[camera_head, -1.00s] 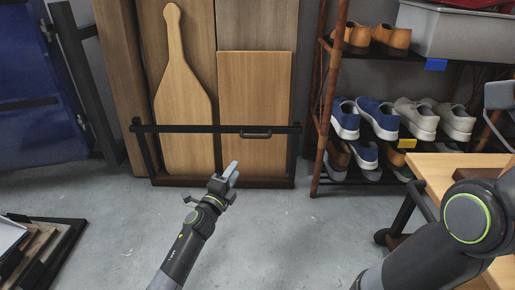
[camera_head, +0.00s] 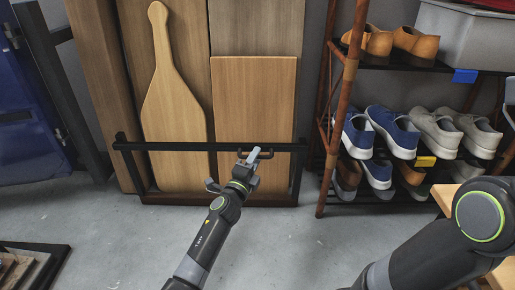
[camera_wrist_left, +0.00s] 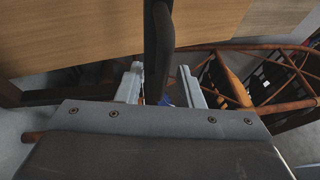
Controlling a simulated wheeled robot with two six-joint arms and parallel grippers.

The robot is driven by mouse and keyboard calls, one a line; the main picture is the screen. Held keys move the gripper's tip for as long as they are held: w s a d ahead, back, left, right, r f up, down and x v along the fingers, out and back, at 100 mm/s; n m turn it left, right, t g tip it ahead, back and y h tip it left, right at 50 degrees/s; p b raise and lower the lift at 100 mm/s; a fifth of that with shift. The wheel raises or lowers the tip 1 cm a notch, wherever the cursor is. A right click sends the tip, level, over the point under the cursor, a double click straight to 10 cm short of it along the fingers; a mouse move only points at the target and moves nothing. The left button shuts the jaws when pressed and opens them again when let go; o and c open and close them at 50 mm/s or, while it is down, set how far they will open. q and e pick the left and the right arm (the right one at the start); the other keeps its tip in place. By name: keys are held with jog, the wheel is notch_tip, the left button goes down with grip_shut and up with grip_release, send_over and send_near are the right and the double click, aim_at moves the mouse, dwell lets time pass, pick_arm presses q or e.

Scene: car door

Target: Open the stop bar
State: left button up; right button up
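The stop bar (camera_head: 182,146) is a dark horizontal bar across the front of a rack that holds wooden boards. Its small dark handle (camera_head: 266,155) is on the right half of the bar. My left gripper (camera_head: 250,158) is at the handle and covers part of it. In the left wrist view, a dark bar piece (camera_wrist_left: 158,45) runs down between the fingers of my left gripper (camera_wrist_left: 160,85). The fingers are apart, with a gap visible beside the bar. My right gripper is out of view; only part of that arm shows at the right.
A paddle-shaped board (camera_head: 172,115) and a rectangular board (camera_head: 255,100) stand behind the bar. A shoe rack (camera_head: 330,140) with several shoes stands close on the right. A wooden-topped table (camera_head: 445,197) is at the right edge.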

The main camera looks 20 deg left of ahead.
pick_arm(q)
jog(key=shift+w+d+r, duration=0.1)
jog(key=shift+w, duration=0.45)
grip_shut()
